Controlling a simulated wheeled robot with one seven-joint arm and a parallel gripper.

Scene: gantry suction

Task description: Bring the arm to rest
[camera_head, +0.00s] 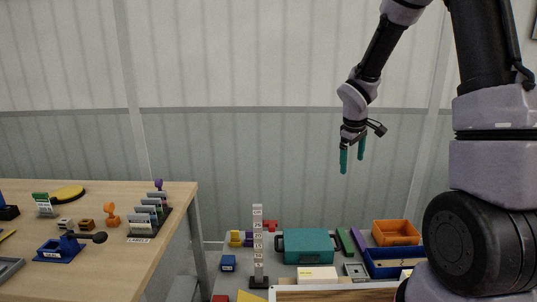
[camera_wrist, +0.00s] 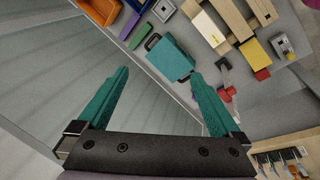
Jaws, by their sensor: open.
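My gripper (camera_head: 352,158) hangs in the air at the upper right of the head view, with its teal fingers pointing down. The fingers are apart with nothing between them. My arm is bent, with the forearm coming down from above.
Below stand a teal case (camera_head: 308,246), an orange bin (camera_head: 396,232), a blue bin (camera_head: 384,268) and a white numbered post (camera_head: 257,240). A wooden table (camera_head: 110,262) with small items is at the left. Air around the gripper is clear.

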